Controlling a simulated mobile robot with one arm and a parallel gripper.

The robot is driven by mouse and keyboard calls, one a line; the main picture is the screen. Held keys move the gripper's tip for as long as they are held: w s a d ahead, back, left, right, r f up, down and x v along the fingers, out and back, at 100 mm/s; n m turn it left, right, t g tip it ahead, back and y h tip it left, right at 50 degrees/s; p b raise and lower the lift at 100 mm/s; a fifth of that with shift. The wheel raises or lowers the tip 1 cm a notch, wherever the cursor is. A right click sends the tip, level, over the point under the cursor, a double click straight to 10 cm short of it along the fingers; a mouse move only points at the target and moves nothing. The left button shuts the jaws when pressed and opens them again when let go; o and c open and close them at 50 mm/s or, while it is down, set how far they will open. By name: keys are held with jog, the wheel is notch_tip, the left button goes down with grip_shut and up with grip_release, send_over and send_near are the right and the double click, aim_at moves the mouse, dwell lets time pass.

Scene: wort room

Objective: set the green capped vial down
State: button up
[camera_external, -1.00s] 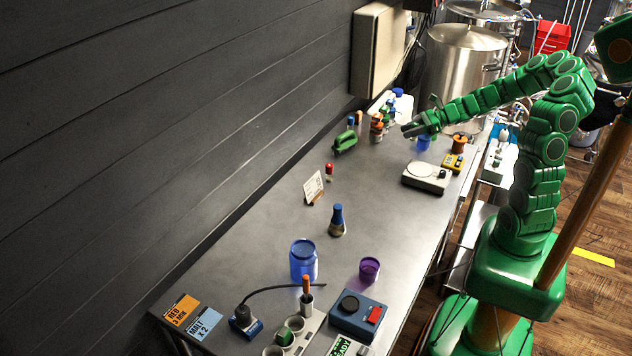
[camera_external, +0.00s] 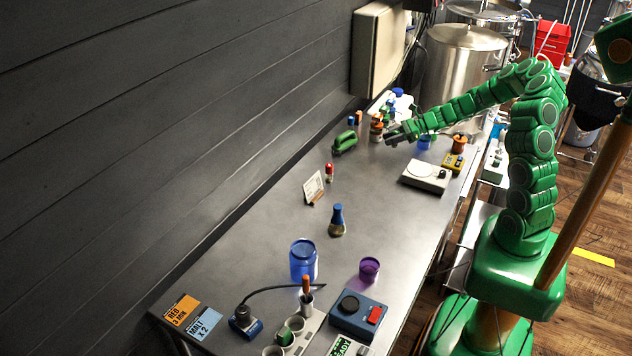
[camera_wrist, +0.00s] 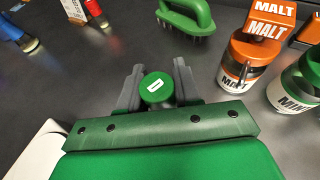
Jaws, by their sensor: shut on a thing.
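The green capped vial (camera_wrist: 157,88) is between the two fingers of my gripper (camera_wrist: 157,84) in the wrist view, seen from above with a white mark on its cap. My gripper is shut on it. Its lower part is hidden, so I cannot tell whether its base touches the table (camera_wrist: 110,75). In the external view my gripper (camera_external: 391,138) is at the far part of the bench, beside the group of jars, and the vial cannot be made out there.
A green-handled brush (camera_wrist: 188,16) lies ahead of my gripper. An orange-lidded malt jar (camera_wrist: 241,66) and a mint jar (camera_wrist: 290,92) stand close on the right. A red-capped vial (camera_external: 329,171) and a white scale (camera_external: 426,177) stand farther off. The bench between them is clear.

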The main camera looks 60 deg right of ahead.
jog(key=shift+w+f, duration=0.2)
jog(key=shift+f, duration=1.5)
jog(key=shift+f, duration=0.15)
jog(key=o, duration=1)
jog(key=shift+o, duration=0.2)
